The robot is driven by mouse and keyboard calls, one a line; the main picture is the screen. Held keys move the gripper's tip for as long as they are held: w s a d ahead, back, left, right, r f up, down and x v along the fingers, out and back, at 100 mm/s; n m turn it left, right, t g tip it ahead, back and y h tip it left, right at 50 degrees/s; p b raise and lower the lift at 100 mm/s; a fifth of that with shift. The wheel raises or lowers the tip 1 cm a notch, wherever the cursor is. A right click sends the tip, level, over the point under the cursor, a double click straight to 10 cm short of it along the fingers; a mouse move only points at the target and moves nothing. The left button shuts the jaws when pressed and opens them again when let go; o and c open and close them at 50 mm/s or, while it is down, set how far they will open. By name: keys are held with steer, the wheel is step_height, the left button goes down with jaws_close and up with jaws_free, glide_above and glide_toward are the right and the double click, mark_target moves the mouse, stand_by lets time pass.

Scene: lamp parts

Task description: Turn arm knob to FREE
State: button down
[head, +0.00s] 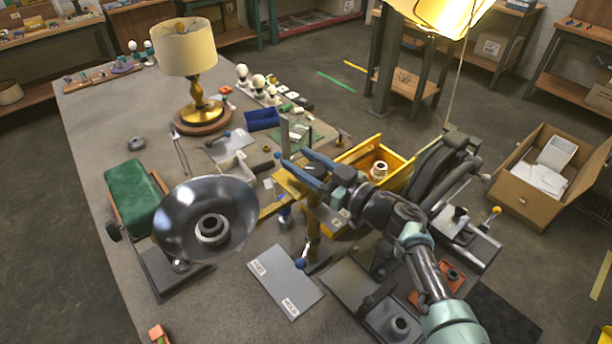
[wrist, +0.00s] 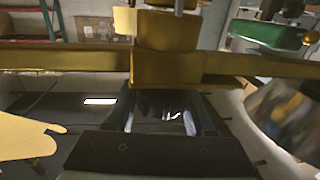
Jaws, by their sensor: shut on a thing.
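My gripper (head: 292,163) is above the middle of the workbench, its blue fingers at a brass arm. In the wrist view the brass arm (wrist: 60,57) runs across the picture, with a square brass block (wrist: 167,66) at its middle, where the fingers meet it. The jaws are shut there; the exact contact is hard to see. A brass post (head: 313,240) stands below. A blue ball-ended lever (head: 301,263) is at the plate's right edge. Its exact setting is unclear.
A silver bowl-shaped shade (head: 180,222) stands left of the post, beside a green cushioned block (head: 133,197). A yellow bin (head: 357,152) is right of my gripper. The bench's left front is mostly clear.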

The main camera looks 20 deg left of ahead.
steer(key=shift+s+a+f+n+g+y+b, duration=0.25)
steer(key=shift+n+g+b, duration=0.6)
steer(key=shift+b, duration=1.35)
steer(key=shift+s+d+f+n+g+y+b, duration=0.1)
steer(key=shift+n+g+y+b, duration=0.4)
steer(key=shift+g+b, duration=1.15)
steer(key=b, duration=0.2)
steer(key=shift+r+n+b, duration=0.2)
steer(key=shift+n+b, duration=0.05)
steer(key=shift+b, duration=0.15)
steer(key=shift+s+r+n+g+b, duration=0.15)
steer(key=shift+r+n+g+b, duration=0.15)
steer(key=shift+b, duration=0.4)
steer(key=shift+c, duration=1.3)
jaws_free()
steer(key=shift+f, duration=0.1)
step_height(320, 180, up, 10)
steer(key=shift+a, duration=0.1)
